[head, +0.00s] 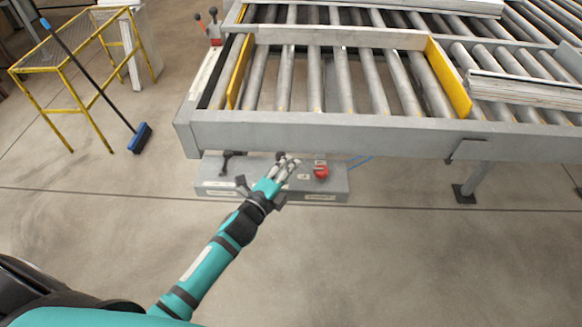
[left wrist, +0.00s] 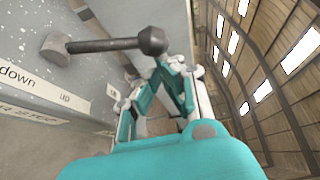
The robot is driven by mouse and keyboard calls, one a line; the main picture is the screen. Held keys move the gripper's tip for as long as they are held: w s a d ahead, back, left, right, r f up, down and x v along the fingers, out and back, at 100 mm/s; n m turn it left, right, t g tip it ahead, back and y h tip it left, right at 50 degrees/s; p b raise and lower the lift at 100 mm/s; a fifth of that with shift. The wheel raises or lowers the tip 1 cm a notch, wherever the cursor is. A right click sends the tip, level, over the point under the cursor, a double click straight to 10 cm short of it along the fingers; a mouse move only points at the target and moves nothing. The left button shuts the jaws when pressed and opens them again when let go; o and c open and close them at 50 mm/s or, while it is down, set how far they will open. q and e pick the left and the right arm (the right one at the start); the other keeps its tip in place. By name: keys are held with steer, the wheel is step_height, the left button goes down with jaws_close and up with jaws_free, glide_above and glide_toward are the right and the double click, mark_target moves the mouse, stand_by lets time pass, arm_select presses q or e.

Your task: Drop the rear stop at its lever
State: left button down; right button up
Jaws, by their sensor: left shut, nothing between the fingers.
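A grey control box (head: 215,183) with labels sits under the conveyor's front beam. A black lever (head: 228,158) stands at its left, and a red button (head: 321,171) is at its right. In the left wrist view a dark lever with a ball knob (left wrist: 105,45) sticks out from the speckled panel (left wrist: 30,50), beside a label reading "down" (left wrist: 18,75). A lower label is only partly readable. My left gripper (head: 291,163) is shut and empty over the box. In the left wrist view its fingertips (left wrist: 168,68) are close to the knob; contact is unclear.
The roller conveyor (head: 320,131) with yellow plates (head: 450,75) overhangs the box. Flat grey panels (head: 525,90) lie at its right. Red and black levers (head: 214,25) stand at its far left corner. A blue broom (head: 139,138) leans on a yellow frame (head: 90,118). The front floor is clear.

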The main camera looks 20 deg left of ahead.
arm_select(q)
steer(key=shift+s+a+r+n+b, duration=0.1)
steer(key=shift+a+n+b, duration=0.1)
steer(key=shift+n+b, duration=0.1)
steer(key=n+b, duration=0.1)
steer(key=a+n+t+b, duration=0.2)
steer(key=shift+s+a+r, duration=0.15)
steer(key=shift+s+r, duration=0.2)
steer(key=shift+s+a+r+n+t+y+b, duration=0.15)
steer(key=shift+a+n+t+b, duration=0.1)
steer(key=shift+a+n+b, duration=0.35)
steer(key=shift+s+a+r+n+t+y+b, duration=0.1)
steer(key=shift+a+n+t+y+b, duration=0.2)
steer(key=shift+n, duration=0.45)
steer(key=shift+s+a+r+n+t+y+b, duration=0.15)
steer(key=shift+a+n+t+b, duration=0.1)
steer(key=shift+a+n+b, duration=0.3)
steer(key=shift+n, duration=0.3)
steer(key=shift+w+r, duration=0.1)
